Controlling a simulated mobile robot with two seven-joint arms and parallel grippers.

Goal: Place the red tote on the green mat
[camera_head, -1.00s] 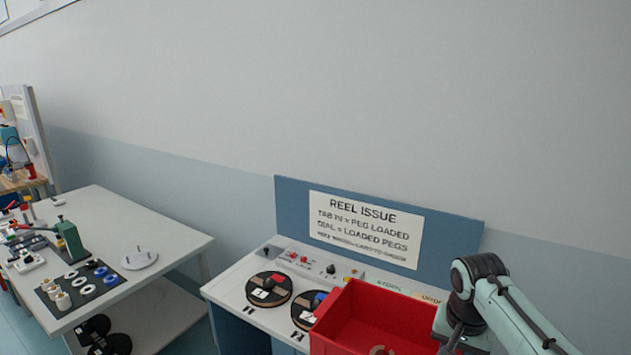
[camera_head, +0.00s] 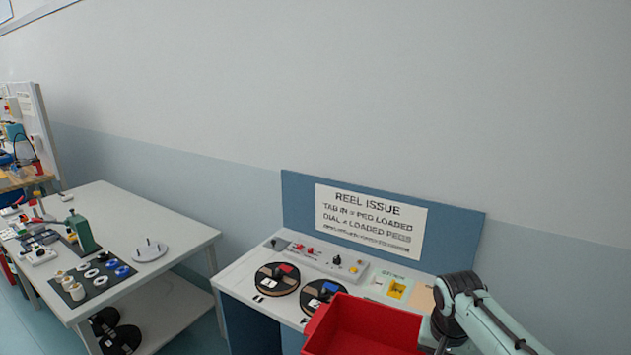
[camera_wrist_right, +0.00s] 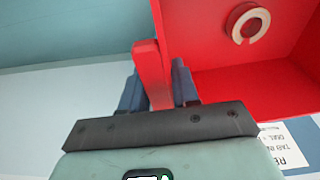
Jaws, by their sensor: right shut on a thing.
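The red tote (camera_head: 365,325) is at the bottom of the head view, in front of the reel bench, cut off by the picture's lower edge. My right gripper (camera_wrist_right: 157,88) is shut on an upright red part of the tote's wall in the right wrist view. In the head view my right arm comes in from the right and its fingers are hidden. A tan ring-shaped piece (camera_wrist_right: 239,28) lies inside the tote. My left gripper is not in view.
The reel bench (camera_head: 236,283) carries two dark reels (camera_head: 276,279), a control box and a yellow label (camera_head: 397,290). A blue board with a "REEL ISSUE" sign (camera_head: 370,216) stands behind it. A white table (camera_head: 180,220) with spools and a green tool stands at the left.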

